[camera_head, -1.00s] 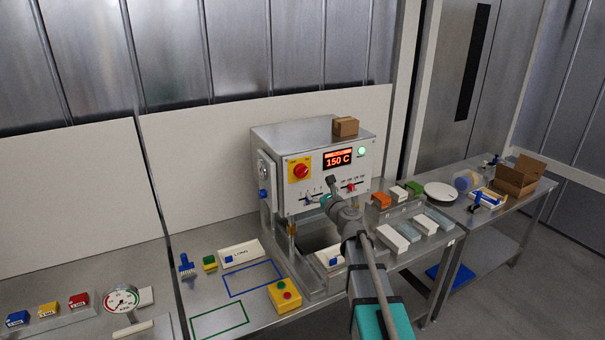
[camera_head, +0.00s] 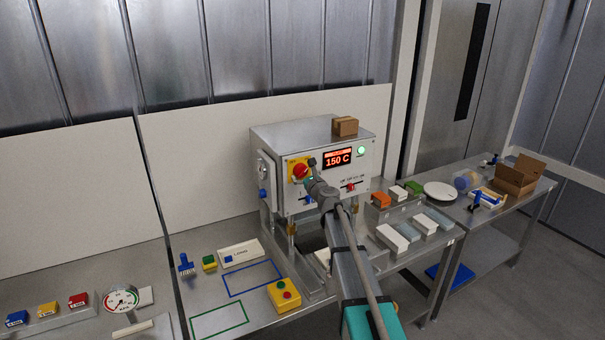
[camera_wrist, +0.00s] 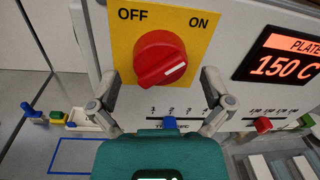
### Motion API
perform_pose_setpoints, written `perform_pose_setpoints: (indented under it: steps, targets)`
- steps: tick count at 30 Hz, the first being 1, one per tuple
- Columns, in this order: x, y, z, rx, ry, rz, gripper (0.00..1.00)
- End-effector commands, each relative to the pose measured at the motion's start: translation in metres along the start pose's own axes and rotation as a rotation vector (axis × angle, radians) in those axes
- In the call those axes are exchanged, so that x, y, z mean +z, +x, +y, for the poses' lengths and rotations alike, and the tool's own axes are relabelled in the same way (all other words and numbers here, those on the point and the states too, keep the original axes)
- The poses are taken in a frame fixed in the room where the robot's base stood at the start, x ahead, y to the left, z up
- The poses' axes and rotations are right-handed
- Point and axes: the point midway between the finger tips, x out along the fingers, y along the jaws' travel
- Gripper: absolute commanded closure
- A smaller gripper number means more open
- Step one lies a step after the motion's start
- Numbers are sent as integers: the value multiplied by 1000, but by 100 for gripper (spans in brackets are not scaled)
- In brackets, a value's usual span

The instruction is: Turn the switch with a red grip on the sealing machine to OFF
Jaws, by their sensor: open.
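The sealing machine (camera_head: 280,135) is a grey box with a white front. Its switch has a red grip (camera_head: 299,170) on a yellow plate, partly behind my gripper in the head view. In the wrist view the red grip (camera_wrist: 160,58) is in full sight, with OFF printed at upper left and ON at upper right. Its white mark lies on the right-hand part of the grip, on the ON side. My gripper (camera_wrist: 160,80) is open and empty, its fingers left and right of the red grip, seemingly apart from it. My gripper (camera_head: 311,170) is close to the panel in the head view.
A lit display (camera_wrist: 285,58) reads 150 C, right of the switch. Below are a blue slider (camera_wrist: 169,123) and a red slider (camera_wrist: 263,125). A small carton (camera_head: 345,126) sits on the machine. A yellow button box (camera_head: 284,296) stands on the table in front.

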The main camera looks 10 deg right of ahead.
Motion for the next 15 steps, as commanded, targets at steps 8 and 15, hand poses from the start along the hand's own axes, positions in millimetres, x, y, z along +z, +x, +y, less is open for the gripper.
perform_pose_setpoints:
  steps: [8,15]
  targets:
    - [0,15,0,0,0,0,0]
    - [0,15,1,0,0,0,0]
